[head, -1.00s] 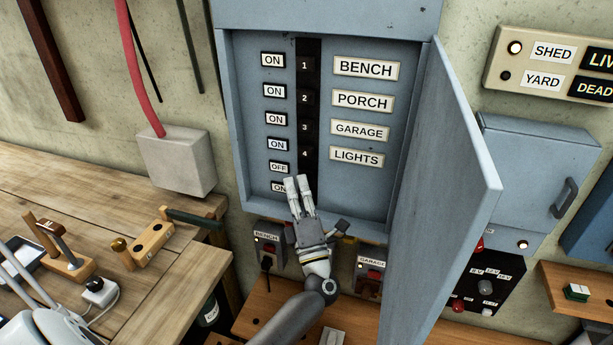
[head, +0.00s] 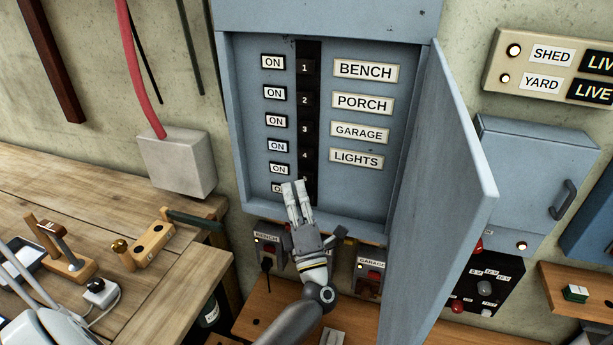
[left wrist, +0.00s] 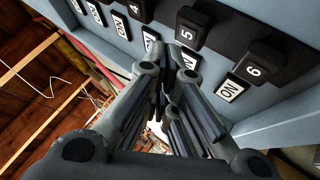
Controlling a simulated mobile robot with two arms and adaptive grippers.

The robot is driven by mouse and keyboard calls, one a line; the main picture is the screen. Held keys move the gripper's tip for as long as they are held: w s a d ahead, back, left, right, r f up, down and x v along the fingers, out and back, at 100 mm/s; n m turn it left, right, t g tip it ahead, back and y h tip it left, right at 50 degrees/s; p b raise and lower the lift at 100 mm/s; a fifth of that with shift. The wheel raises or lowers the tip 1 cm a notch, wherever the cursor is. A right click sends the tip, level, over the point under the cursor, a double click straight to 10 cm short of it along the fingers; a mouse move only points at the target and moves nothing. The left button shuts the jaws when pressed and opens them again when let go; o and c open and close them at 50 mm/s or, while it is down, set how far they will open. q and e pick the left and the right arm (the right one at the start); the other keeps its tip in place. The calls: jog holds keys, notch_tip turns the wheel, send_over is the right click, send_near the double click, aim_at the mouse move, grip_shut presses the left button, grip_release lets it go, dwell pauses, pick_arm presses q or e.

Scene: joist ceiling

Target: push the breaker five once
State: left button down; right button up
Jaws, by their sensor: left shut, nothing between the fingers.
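The breaker panel (head: 372,198) is a blue-grey box with its door open to the right. Breaker five (left wrist: 194,28) is a black rocker in the left wrist view. Its state label (head: 278,168) reads ON in the head view. My left gripper (head: 293,184) is shut and empty, pointing up at the lower end of the black breaker strip (head: 308,110). In the left wrist view its fingertips (left wrist: 168,58) are close to breaker five and partly cover the label beside it. I cannot tell if they touch the panel. My right gripper is not in view.
Breaker six (left wrist: 257,67) sits beside breaker five. The open panel door (head: 440,160) stands right of my left arm. On the indicator board (head: 497,68), SHED and YARD both read LIVE. Outlet boxes (head: 370,278) are below the panel. A wooden bench (head: 185,285) is at left.

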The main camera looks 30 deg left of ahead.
pick_arm(q)
jog(key=shift+s+d+p, duration=0.25)
jog(key=shift+s+p, duration=0.05)
jog(key=shift+s, duration=0.65)
jog(key=shift+s+d+p, duration=0.2)
jog(key=shift+s+p, duration=0.1)
jog(key=shift+s, duration=0.7)
jog(key=shift+s+d+p, duration=0.25)
jog(key=shift+s+p, duration=0.05)
jog(key=shift+s, duration=0.65)
